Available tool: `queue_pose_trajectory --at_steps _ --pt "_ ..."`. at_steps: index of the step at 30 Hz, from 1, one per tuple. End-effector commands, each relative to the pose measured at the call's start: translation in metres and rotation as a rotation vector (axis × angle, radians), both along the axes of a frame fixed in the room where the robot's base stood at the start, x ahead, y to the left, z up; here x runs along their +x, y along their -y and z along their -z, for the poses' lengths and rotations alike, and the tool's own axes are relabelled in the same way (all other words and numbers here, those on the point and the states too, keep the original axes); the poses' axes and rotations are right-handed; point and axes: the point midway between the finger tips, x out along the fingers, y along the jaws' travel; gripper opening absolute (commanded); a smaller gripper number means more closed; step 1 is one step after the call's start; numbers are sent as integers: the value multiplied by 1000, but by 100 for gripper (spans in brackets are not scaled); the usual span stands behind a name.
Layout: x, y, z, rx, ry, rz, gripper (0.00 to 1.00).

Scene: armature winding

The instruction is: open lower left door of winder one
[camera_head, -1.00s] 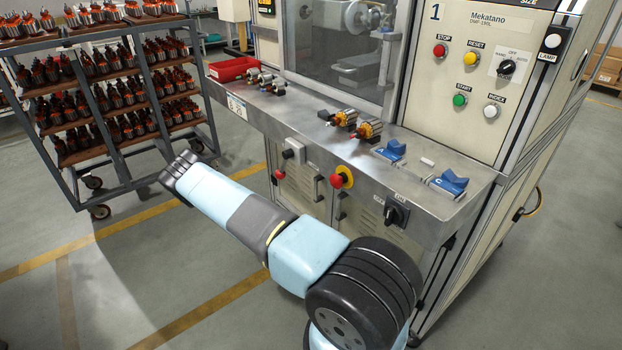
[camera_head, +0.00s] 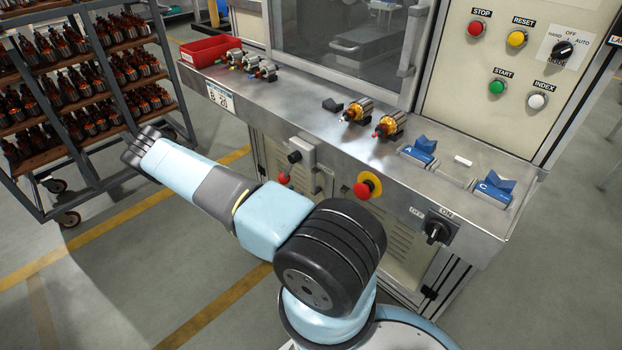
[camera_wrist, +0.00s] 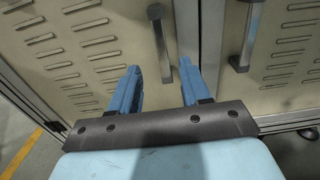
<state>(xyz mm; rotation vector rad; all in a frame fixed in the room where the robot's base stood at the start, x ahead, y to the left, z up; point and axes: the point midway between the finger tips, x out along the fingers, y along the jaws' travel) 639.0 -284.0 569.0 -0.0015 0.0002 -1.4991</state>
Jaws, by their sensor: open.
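In the wrist view my gripper (camera_wrist: 160,68) is open, with its two blue fingers apart and empty. The lower left door (camera_wrist: 90,45) of the winder is a beige panel with louvres. Its vertical grey handle (camera_wrist: 160,48) appears between the fingertips in the picture; I cannot tell how far ahead it is. The door looks shut against the right door (camera_wrist: 290,50), which has its own handle (camera_wrist: 247,35). In the head view winder one (camera_head: 470,90) stands on the right. My gripper does not show there, and my arm and the worktop hide much of the lower doors.
The steel worktop (camera_head: 300,105) overhangs the doors and carries a red bin (camera_head: 207,52), armatures and blue holders. A red emergency button (camera_head: 364,188) and a black rotary switch (camera_head: 438,231) project from its front. A rack of armatures (camera_head: 75,90) stands left, with free floor between.

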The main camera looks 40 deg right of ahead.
Motion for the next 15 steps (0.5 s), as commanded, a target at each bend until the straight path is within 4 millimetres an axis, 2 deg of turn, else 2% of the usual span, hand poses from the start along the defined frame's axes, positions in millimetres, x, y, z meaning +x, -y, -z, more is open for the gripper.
queue_pose_trajectory --at_steps 15 --pt "8 86 0 0 1 -4 47"
